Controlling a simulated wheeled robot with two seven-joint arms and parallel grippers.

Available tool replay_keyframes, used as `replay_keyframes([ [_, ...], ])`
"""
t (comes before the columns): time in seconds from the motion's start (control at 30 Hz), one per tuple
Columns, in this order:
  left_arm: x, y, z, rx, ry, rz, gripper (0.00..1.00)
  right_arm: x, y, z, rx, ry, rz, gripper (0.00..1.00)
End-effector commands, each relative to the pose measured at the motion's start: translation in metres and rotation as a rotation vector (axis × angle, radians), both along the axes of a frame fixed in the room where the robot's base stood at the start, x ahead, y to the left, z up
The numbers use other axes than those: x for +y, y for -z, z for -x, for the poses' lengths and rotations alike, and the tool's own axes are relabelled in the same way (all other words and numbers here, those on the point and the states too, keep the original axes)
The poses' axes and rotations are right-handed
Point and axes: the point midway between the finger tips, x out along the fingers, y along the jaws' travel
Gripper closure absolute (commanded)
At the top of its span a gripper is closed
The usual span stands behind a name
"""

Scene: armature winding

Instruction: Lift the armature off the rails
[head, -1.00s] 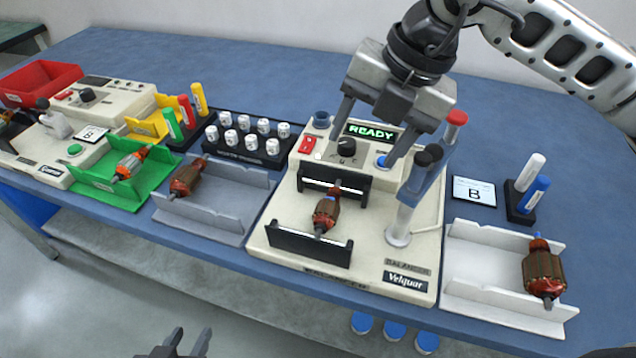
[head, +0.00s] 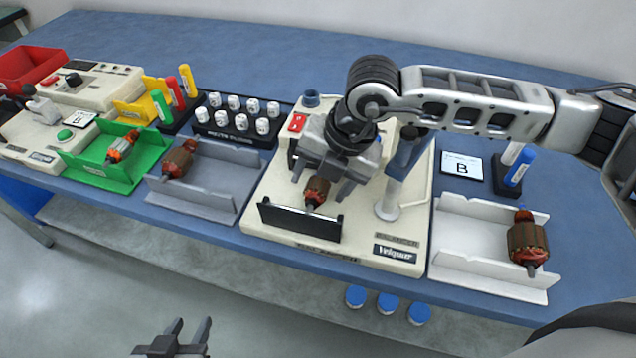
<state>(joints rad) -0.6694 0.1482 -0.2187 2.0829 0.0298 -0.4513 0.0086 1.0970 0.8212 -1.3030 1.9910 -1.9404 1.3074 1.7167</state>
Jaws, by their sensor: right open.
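The armature (head: 316,191) with copper windings lies across the black rails of the cream balancer. The front rail (head: 300,221) shows whole; the rear rail is mostly hidden behind my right gripper. My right gripper (head: 324,189) points down over the armature from behind, its open fingers on either side of it. I cannot tell whether they touch it. My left gripper (head: 187,328) is open and empty, low in the picture in front of the table.
Other armatures lie in the green tray (head: 98,176), the grey tray (head: 200,205) and the white tray (head: 470,262). A post (head: 388,205) stands on the balancer right of the rails. A black weight rack (head: 215,133) is behind left.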

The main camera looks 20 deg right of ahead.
Motion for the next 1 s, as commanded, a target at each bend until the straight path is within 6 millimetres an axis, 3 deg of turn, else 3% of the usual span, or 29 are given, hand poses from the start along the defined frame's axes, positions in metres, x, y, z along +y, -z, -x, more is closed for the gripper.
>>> replay_keyframes([
  [0.27,0.000,0.000,0.000,0.000,0.001,-0.002,0.64,0.001,0.005,-0.001,0.000,0.000,0.001,0.39],
  [0.47,0.000,0.000,0.000,-0.001,0.000,-0.002,0.64,0.001,0.004,-0.001,0.000,0.000,0.001,0.91],
  [0.5,0.000,0.000,0.000,-0.001,0.000,-0.002,0.64,0.001,0.004,-0.001,0.000,0.000,0.001,0.93],
  [0.83,0.000,0.002,0.000,0.000,0.001,-0.002,0.64,0.001,0.001,-0.001,-0.003,0.001,-0.001,0.94],
  [1.0,0.000,0.006,-0.001,-0.001,0.000,0.003,0.64,0.002,-0.015,-0.002,-0.006,-0.002,-0.003,0.94],
])
